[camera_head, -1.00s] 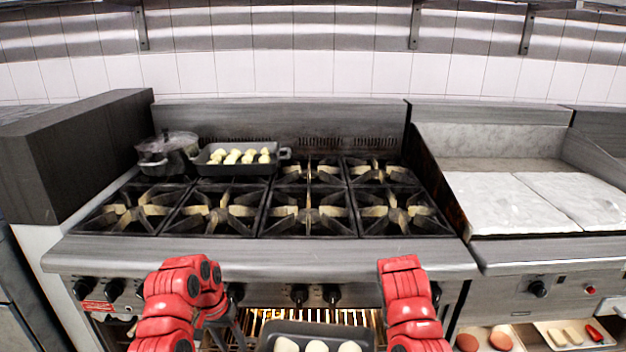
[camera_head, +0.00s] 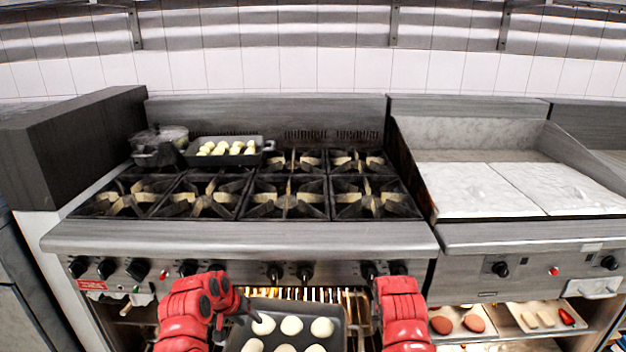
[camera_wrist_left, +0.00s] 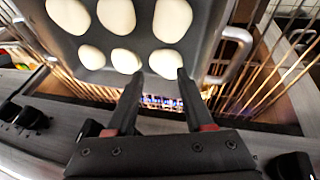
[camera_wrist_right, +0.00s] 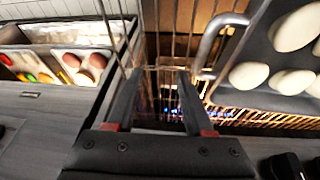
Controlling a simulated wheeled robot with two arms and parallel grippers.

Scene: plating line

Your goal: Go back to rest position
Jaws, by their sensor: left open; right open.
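My left gripper (camera_head: 246,314) is open in the head view, close to the left side of a dark tray (camera_head: 290,304) of pale round dough pieces. In the left wrist view its two fingers (camera_wrist_left: 156,88) are apart, with the tray (camera_wrist_left: 92,77) and its dough pieces just beyond the tips. Whether they touch the tray I cannot tell. My right gripper (camera_wrist_right: 160,82) is open and empty in the right wrist view, over the rack wires, with the tray (camera_wrist_right: 252,52) and its handle to the right. In the head view my red forearm hides the right fingers.
The tray sits on a wire rack (camera_wrist_left: 240,95) in the lit oven under the stove. On the burners (camera_head: 285,197) are a lidded pot (camera_head: 158,150) and a filled pan (camera_head: 262,147). A griddle (camera_head: 475,190) stands right, above a shelf with patties (camera_head: 473,323).

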